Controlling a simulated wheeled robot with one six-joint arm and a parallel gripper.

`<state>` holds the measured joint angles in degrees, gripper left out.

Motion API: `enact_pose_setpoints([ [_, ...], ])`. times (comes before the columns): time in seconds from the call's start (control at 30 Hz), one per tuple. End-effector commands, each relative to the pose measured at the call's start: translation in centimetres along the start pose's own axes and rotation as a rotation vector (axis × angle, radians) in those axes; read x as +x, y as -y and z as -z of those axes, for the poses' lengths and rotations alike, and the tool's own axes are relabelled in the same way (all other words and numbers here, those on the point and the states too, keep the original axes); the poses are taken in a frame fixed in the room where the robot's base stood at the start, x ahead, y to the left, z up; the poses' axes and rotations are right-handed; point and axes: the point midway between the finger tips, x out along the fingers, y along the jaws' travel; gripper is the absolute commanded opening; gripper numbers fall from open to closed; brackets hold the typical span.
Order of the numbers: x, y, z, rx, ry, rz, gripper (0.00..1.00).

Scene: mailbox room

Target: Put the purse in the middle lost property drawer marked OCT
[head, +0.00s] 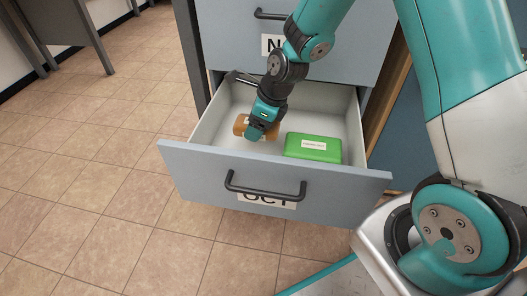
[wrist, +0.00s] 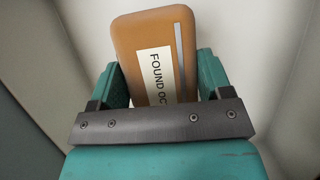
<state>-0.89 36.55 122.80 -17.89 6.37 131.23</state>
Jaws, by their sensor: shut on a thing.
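The purse is orange-brown with a white label; in the wrist view the purse (wrist: 148,38) shows the words "FOUND OC" and a grey strip. In the head view the purse (head: 240,124) is inside the open drawer marked OCT (head: 180,158), at its left side, partly hidden by my gripper. My gripper (head: 256,132) reaches down into the drawer and is shut on the purse; its two teal fingers (wrist: 158,85) are on either side of it in the wrist view. Whether the purse touches the drawer floor cannot be told.
A green box (head: 314,153) with a white label lies in the right part of the same drawer. A closed drawer (head: 230,40) with a partly hidden label is above. The drawer's front and side walls surround my gripper. Open tiled floor (head: 100,200) lies to the left.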

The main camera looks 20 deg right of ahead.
Motion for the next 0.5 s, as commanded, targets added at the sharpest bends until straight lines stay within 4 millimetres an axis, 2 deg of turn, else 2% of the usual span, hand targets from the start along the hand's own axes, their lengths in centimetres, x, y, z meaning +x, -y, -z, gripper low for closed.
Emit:
enact_pose_setpoints([
  [0.03,1.8,0.0,0.7,0.000,-0.001,-0.001,0.46],
  [0.1,2.9,0.0,1.2,-0.001,-0.001,-0.001,0.46],
  [0.27,4.2,0.0,1.7,-0.001,0.000,0.000,0.46],
  [0.4,6.3,0.0,2.6,-0.001,-0.001,-0.001,0.46],
  [0.5,6.8,0.0,2.8,-0.002,0.000,0.000,0.46],
])
